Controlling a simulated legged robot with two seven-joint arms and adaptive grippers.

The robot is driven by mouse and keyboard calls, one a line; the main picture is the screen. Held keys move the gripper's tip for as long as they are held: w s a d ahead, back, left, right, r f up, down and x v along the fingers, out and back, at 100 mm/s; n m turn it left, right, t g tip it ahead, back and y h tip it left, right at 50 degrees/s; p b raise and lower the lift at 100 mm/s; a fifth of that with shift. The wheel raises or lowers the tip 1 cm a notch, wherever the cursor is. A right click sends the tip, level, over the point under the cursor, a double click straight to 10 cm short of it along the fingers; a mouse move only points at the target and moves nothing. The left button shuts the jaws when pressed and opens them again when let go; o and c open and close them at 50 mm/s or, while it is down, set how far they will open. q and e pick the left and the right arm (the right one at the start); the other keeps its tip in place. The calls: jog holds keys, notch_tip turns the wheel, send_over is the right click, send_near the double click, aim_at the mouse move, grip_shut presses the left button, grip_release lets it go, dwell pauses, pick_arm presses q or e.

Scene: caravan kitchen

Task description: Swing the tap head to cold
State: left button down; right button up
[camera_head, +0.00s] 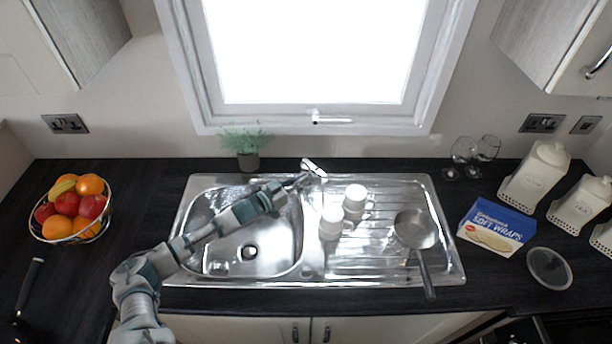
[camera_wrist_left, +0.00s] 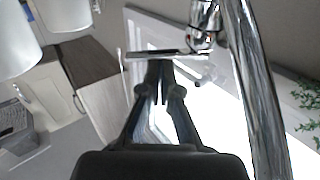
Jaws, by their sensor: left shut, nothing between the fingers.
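The chrome tap (camera_head: 313,167) stands at the back of the steel sink, at the picture's middle. In the left wrist view its rounded head (camera_wrist_left: 204,28) is at the top, with a thin flat lever (camera_wrist_left: 150,53) pointing left and a long chrome pipe (camera_wrist_left: 257,95) on the right. My left gripper (camera_head: 299,180) reaches over the sink bowl to the tap. In the left wrist view its fingers (camera_wrist_left: 160,72) are shut and empty, their tips at the lever. I cannot tell whether they touch it. The right gripper is not in view.
Two white mugs (camera_head: 355,197) and a saucepan (camera_head: 415,229) stand on the drainer (camera_head: 370,263), right of the tap. A potted plant (camera_head: 247,160) stands behind the sink, left of the tap. A fruit basket (camera_head: 72,240) is far left. A wraps box (camera_head: 495,226) lies right.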

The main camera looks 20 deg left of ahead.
aim_at(319, 169)
pick_arm(q)
jog(key=x, duration=0.2)
jog(key=shift+w+d, duration=0.2)
jog(key=shift+d, duration=0.15)
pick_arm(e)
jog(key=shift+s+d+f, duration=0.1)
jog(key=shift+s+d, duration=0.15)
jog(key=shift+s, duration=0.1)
pick_arm(q)
jog(key=shift+a, duration=0.15)
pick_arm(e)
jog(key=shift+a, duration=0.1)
pick_arm(q)
jog(key=shift+w, duration=0.1)
jog(key=shift+w+d, duration=0.3)
jog(key=shift+s+r, duration=0.1)
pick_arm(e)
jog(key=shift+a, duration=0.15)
pick_arm(q)
jog(key=shift+d, duration=0.1)
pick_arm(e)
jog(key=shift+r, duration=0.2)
